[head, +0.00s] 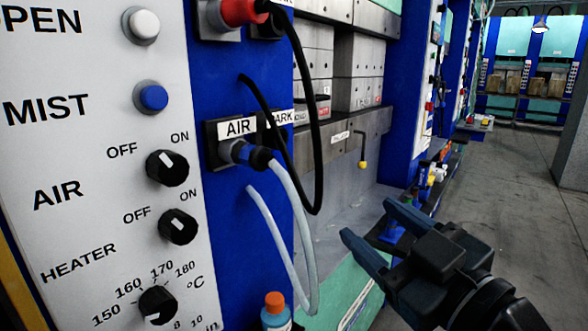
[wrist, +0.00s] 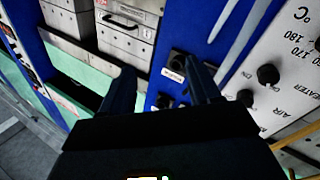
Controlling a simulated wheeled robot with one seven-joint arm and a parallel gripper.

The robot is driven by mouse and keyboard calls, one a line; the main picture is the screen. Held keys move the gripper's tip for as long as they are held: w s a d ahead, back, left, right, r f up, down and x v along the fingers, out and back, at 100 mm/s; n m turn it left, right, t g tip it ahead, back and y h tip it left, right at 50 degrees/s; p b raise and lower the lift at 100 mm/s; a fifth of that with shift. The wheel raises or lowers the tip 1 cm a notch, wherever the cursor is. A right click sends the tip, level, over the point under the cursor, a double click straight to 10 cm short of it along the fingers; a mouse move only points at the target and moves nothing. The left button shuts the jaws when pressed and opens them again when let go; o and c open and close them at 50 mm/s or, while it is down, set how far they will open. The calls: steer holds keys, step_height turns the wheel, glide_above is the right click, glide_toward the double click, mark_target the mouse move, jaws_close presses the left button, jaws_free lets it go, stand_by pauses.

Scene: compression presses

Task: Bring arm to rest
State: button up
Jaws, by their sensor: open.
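My gripper (head: 370,230) is at the lower right of the head view, in front of the press, with its two dark blue fingers apart and nothing between them. In the wrist view my gripper (wrist: 160,88) also shows open, its fingers pointing toward the blue press frame. It touches nothing that I can see. The rest of my arm runs out of the head view at the bottom right.
A white control panel (head: 90,130) with knobs and buttons fills the left. An air plug (head: 250,155) with a pale hose (head: 300,230) sits in the AIR socket. A bottle with an orange cap (head: 275,312) stands below. Grey floor (head: 520,200) is free at the right.

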steer(key=s+d+f+m+h, duration=0.3)
steer(key=s+d+f+m, duration=0.1)
steer(key=s+f, duration=0.4)
steer(key=s+d+f+m+h, duration=0.35)
steer(key=s+f, duration=0.25)
steer(key=f, duration=0.3)
steer(key=s+d+f+m+g+h, duration=0.1)
steer(key=s+d+f, duration=0.1)
steer(key=s, duration=0.9)
steer(key=s+d+f+m+g+h, duration=0.1)
steer(key=s, duration=1)
steer(key=shift+d+f, duration=0.35)
steer(key=shift+d, duration=0.05)
steer(key=shift+w, duration=0.2)
steer(key=shift+c, duration=0.2)
